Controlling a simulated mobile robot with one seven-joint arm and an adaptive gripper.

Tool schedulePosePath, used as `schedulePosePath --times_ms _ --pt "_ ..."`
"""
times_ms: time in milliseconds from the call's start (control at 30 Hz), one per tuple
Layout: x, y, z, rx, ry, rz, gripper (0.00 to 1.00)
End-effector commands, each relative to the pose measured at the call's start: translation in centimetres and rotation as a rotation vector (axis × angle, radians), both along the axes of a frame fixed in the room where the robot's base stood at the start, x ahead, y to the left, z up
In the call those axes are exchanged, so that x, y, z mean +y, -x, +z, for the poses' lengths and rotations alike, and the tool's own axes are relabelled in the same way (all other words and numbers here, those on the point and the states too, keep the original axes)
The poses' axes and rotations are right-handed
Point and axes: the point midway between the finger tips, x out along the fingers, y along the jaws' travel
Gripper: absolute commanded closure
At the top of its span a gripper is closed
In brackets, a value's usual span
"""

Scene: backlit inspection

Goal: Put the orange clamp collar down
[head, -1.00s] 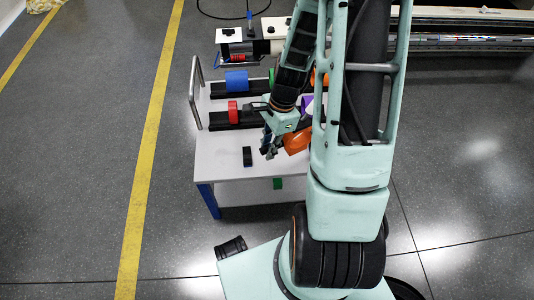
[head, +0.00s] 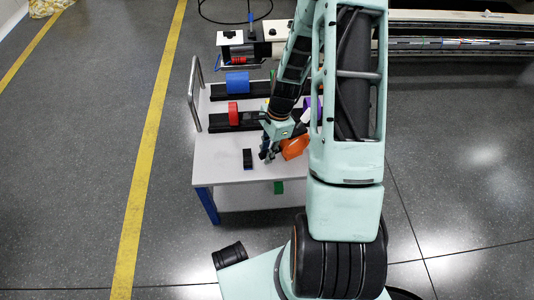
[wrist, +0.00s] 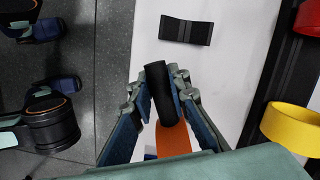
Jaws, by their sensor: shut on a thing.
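The orange clamp collar (head: 294,147) shows just right of my gripper (head: 267,154) in the head view, over the front part of the white table. In the wrist view my gripper (wrist: 162,86) has its fingers closed on both sides of a black cylindrical part, which appears to belong to the collar. The collar's orange body (wrist: 173,141) shows below that part, partly hidden by my fingers and wrist. I cannot tell whether the collar touches the tabletop.
The white table (head: 212,165) has bare room at its front left. A yellow ring (wrist: 291,127) lies right in the wrist view.

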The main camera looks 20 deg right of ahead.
Motion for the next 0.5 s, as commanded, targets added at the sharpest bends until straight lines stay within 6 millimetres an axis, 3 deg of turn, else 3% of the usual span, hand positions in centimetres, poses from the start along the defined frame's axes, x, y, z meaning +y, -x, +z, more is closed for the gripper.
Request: schedulePosePath --times_ms 133,167,300,500 --pt "-0.05 -0.06 -0.19 -0.001 0.001 0.000 1.00" --pt "-0.02 0.03 -0.16 0.000 0.000 0.000 0.81" --pt "-0.03 0.03 -0.14 0.000 0.000 0.000 0.67" --pt "-0.02 0.03 -0.13 0.000 0.000 0.000 0.67"
